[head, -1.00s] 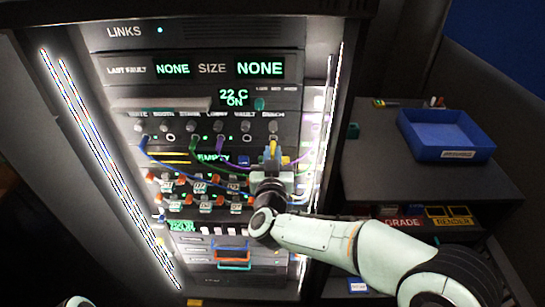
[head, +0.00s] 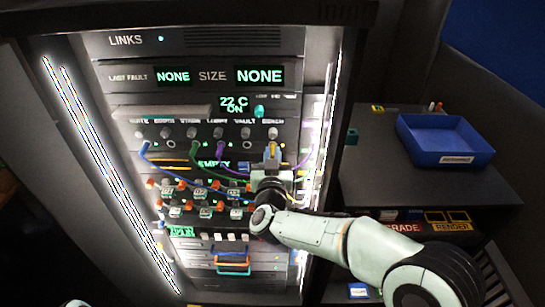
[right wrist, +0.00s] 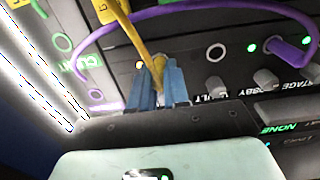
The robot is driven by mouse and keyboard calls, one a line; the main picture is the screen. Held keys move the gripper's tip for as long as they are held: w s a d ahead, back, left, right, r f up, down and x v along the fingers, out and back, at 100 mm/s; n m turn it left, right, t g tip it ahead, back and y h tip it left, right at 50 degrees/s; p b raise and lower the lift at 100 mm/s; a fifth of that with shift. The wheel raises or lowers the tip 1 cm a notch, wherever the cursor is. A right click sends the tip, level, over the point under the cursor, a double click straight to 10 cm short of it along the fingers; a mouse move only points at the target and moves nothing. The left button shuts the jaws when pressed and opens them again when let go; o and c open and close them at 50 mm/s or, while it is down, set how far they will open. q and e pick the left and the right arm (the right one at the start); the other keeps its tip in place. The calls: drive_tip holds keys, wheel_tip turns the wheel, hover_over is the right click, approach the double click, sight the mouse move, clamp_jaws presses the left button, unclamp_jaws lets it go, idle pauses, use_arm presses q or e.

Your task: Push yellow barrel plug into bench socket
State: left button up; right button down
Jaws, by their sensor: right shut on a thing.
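The yellow barrel plug (right wrist: 158,70) is between the two blue fingers of my right gripper (right wrist: 158,86), with its yellow cable running off to the upper left of the right wrist view. In the head view my right gripper (head: 272,154) is at the bench position, the rightmost of the socket row, just below the bench knob (head: 273,133). The bench socket itself is hidden behind the fingers and plug. I cannot tell how deep the plug is, or whether it touches the socket. My left gripper is not in view.
The vault socket (head: 247,146) beside it is an empty ring. Blue (head: 145,149), green (head: 193,150) and purple (head: 219,148) cables are plugged along the row and loop below. A bright light strip (head: 322,130) edges the rack's right. A blue tray (head: 445,158) sits on the side shelf.

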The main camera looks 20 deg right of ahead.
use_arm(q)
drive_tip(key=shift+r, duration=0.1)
use_arm(e)
drive_tip(key=shift+w+d, duration=0.1)
drive_tip(key=shift+w, duration=0.1)
drive_tip(key=c, duration=1)
unclamp_jaws()
drive_tip(key=shift+c, duration=0.2)
drive_tip(key=shift+s, duration=0.1)
drive_tip(key=shift+s+a, duration=0.2)
drive_tip(key=shift+s, duration=0.15)
use_arm(q)
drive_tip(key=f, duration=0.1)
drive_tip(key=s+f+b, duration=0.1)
drive_tip(key=b, duration=0.1)
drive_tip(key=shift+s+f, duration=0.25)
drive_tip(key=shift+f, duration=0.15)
use_arm(e)
drive_tip(key=v, duration=1.2)
drive_tip(key=shift+s, duration=0.25)
